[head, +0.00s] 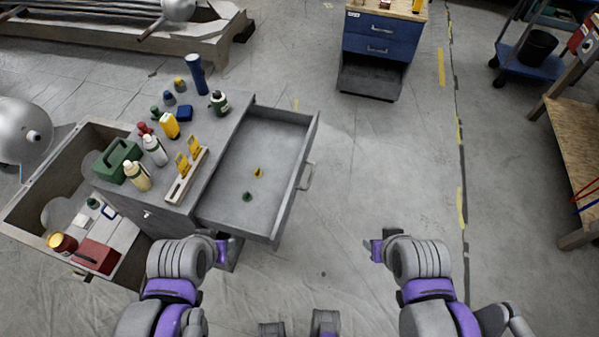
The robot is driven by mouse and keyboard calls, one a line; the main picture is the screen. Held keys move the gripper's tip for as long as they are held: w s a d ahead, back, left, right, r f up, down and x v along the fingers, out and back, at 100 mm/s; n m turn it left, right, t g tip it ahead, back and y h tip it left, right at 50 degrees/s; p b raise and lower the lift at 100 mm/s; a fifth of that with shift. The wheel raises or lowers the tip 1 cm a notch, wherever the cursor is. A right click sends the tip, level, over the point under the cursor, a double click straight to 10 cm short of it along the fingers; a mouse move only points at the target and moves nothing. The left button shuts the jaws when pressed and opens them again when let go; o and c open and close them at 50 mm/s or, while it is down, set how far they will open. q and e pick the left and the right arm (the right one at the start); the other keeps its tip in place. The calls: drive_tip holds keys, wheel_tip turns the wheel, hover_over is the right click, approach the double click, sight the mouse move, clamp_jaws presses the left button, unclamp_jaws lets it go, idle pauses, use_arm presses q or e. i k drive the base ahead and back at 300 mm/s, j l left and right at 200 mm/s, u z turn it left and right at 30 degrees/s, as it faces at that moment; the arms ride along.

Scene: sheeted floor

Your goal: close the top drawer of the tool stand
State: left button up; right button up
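The grey tool stand (224,138) is left of centre in the head view, with bottles and small tools on its top. Its top drawer (232,190) is pulled out to the right. A yellow piece (258,172) and a green piece (247,196) lie in the drawer. The drawer handle (306,176) is on the front panel's outer side. My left gripper (222,248) is beside the near side of the stand, below the drawer's near corner. My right gripper (375,251) is right of the drawer, apart from the handle. Finger openings are too small to judge.
An open wooden crate (30,208) stands at the left against the stand. A blue drawer cabinet (375,40) is at the back, and a wooden bench (570,150) is at the right. The floor between the drawer and the bench is clear.

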sight(277, 141)
drive_tip(key=i+l+u, duration=0.5)
drive_tip(key=l+u, duration=0.2)
drive_tip(key=l, duration=0.2)
drive_tip(key=i+l+u, duration=0.25)
drive_tip(key=k+l+z, duration=0.2)
drive_tip(key=k+l, duration=0.1)
